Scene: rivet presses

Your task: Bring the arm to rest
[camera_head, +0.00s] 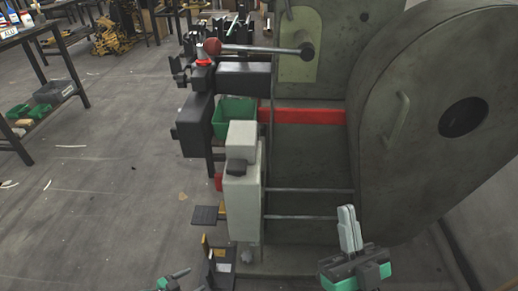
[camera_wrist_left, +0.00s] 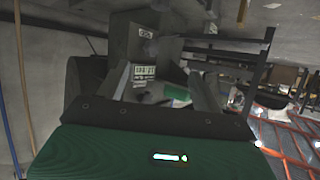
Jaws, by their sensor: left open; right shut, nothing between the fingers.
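My left gripper (camera_head: 176,281) just shows at the bottom edge of the head view, left of the press, with most of it cut off. In the left wrist view its two fingers (camera_wrist_left: 163,82) stand apart, with nothing held between them. My right gripper (camera_head: 347,218) is at the lower right of the head view, in front of the large grey-green rivet press (camera_head: 420,130). Its fingers point up and are closed together, with nothing in them. Whether it touches the press cannot be told.
A pale control box (camera_head: 242,195) stands on the press's left side. A dark table (camera_head: 48,70) stands at the far left. The grey floor (camera_head: 110,180) between is mostly open.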

